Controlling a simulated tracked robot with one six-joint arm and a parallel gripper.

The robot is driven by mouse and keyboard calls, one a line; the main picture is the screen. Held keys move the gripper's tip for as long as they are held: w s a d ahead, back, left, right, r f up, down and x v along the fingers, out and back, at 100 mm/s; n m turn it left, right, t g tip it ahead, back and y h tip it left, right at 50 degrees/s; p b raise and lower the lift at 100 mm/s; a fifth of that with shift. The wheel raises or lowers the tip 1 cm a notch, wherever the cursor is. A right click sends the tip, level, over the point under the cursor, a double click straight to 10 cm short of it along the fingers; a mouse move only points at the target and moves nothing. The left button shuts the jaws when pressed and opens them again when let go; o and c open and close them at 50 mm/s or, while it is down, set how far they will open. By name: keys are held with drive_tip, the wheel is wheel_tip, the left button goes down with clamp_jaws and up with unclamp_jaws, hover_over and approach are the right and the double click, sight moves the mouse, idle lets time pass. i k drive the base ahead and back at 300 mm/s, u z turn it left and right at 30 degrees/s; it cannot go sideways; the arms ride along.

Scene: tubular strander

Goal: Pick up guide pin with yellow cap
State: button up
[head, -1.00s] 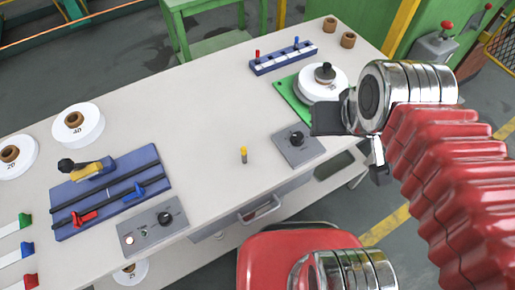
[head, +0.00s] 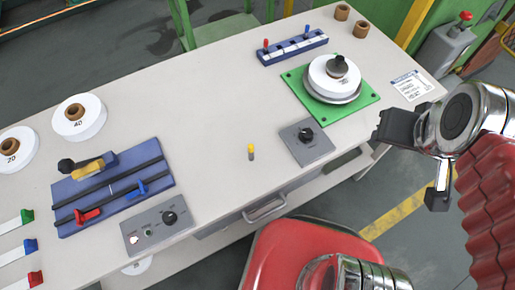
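The guide pin with a yellow cap (head: 251,152) stands upright on the pale tabletop, near the front edge in the middle of the head view. It is small, with a grey lower part.
A grey knob box (head: 307,145) sits right of the pin. Behind it a green plate (head: 370,104) bears a white spool. A blue fixture (head: 110,190) and another knob box (head: 155,226) lie left. The tabletop around the pin is clear.

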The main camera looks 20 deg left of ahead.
sight(250, 146)
drive_tip(key=z, duration=0.05)
drive_tip(key=k, duration=1.35)
drive_tip(key=u, duration=1.45)
drive_tip(key=i, duration=1)
drive_tip(key=u, duration=0.05)
